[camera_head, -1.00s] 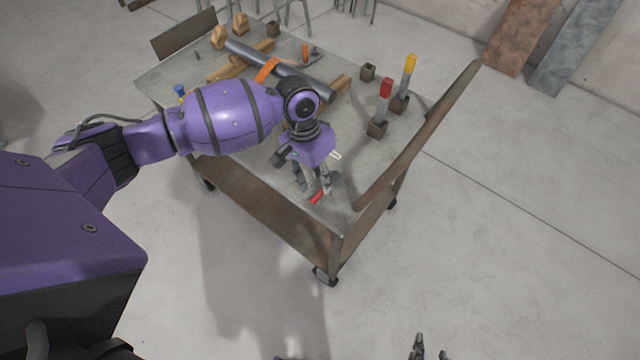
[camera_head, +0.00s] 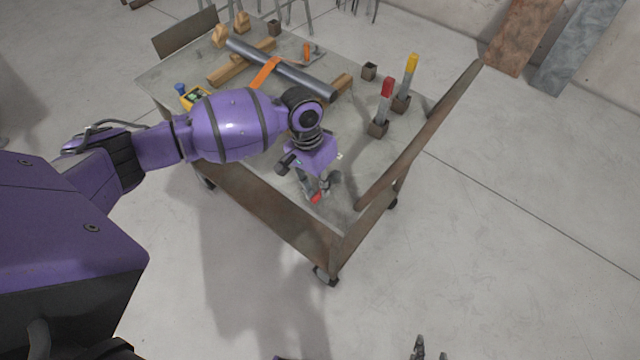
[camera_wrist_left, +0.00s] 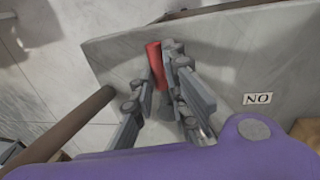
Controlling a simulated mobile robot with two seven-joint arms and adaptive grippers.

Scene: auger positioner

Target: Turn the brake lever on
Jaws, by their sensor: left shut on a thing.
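The brake lever's red handle (camera_head: 317,197) is at the front corner of the metal cart's top. In the left wrist view the red handle (camera_wrist_left: 155,62) stands between the fingertips. My left gripper (camera_head: 316,190) is lowered over it and shut on it; the fingers hide its lower part and its base. A label reading "NO" (camera_wrist_left: 258,99) lies on the cart top to the right of the fingers in the left wrist view. My right gripper (camera_head: 428,350) shows only in part at the bottom edge of the head view, away from the cart.
The cart top (camera_head: 350,165) bears a grey pipe with an orange strap (camera_head: 264,72) on wooden blocks. A red-topped post (camera_head: 385,92) and a yellow-topped post (camera_head: 410,66) stand in sockets at right. A raised brown rail (camera_head: 420,135) runs along the cart's right side.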

